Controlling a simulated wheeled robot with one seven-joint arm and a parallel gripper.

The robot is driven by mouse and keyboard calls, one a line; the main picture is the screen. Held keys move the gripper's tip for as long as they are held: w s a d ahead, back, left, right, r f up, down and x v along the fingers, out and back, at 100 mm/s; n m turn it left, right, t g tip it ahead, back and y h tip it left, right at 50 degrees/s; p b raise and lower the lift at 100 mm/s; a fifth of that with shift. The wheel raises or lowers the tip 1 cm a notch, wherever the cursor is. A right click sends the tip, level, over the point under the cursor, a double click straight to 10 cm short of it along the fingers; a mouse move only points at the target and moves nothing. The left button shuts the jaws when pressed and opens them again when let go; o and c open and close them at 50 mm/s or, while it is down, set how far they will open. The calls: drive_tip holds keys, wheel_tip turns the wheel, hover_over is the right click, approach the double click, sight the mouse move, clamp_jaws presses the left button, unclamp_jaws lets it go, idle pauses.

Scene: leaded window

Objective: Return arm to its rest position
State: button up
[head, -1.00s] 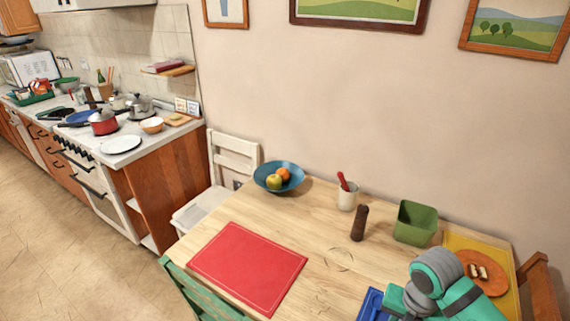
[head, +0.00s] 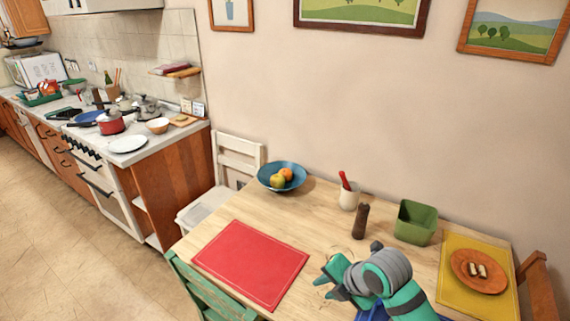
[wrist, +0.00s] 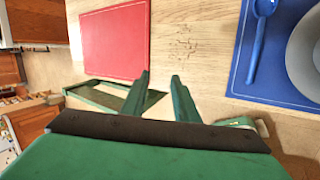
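My arm (head: 385,275) reaches in over the front right of the wooden table in the head view. My gripper (head: 326,284) points left, near the red placemat's right side. In the wrist view my gripper (wrist: 161,90) has its two green fingers apart, with nothing held between them. The table (head: 330,210) top shows below and ahead of the fingers. The arm hides most of a blue placemat in the head view.
On the table are a red placemat (head: 250,262), a blue fruit bowl (head: 270,178), a white cup (head: 348,198), a brown mill (head: 360,222), a green container (head: 415,224) and an orange plate (head: 479,270). A blue placemat (wrist: 285,92) carries a spoon and plate. Chairs stand around the table.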

drive_tip(key=w+a+r+m+t+y, duration=0.3)
drive_tip(key=a+r+m+t, duration=0.25)
drive_tip(key=a, duration=0.55)
drive_tip(key=w+a+r+m+t+y, duration=0.2)
drive_tip(key=w+a+r+m+t, duration=0.25)
drive_tip(key=a+m, duration=0.4)
drive_tip(key=s+f+m+t+h, duration=0.1)
drive_tip(key=s+f+m+h, duration=0.3)
drive_tip(key=s+f+m, duration=0.45)
drive_tip(key=s+f+m+t+h, duration=0.1)
drive_tip(key=s+f+m+h, duration=0.4)
drive_tip(key=s, duration=0.6)
drive_tip(key=s+d+f, duration=0.1)
drive_tip(key=s+d, duration=0.1)
drive_tip(key=s, duration=0.5)
drive_tip(key=s+d+f+g, duration=0.1)
drive_tip(key=s+d, duration=0.2)
drive_tip(key=s, duration=0.5)
drive_tip(key=s+d+f, duration=0.1)
drive_tip(key=s+d, duration=0.2)
drive_tip(key=s, duration=0.5)
drive_tip(key=shift+d+f, duration=0.25)
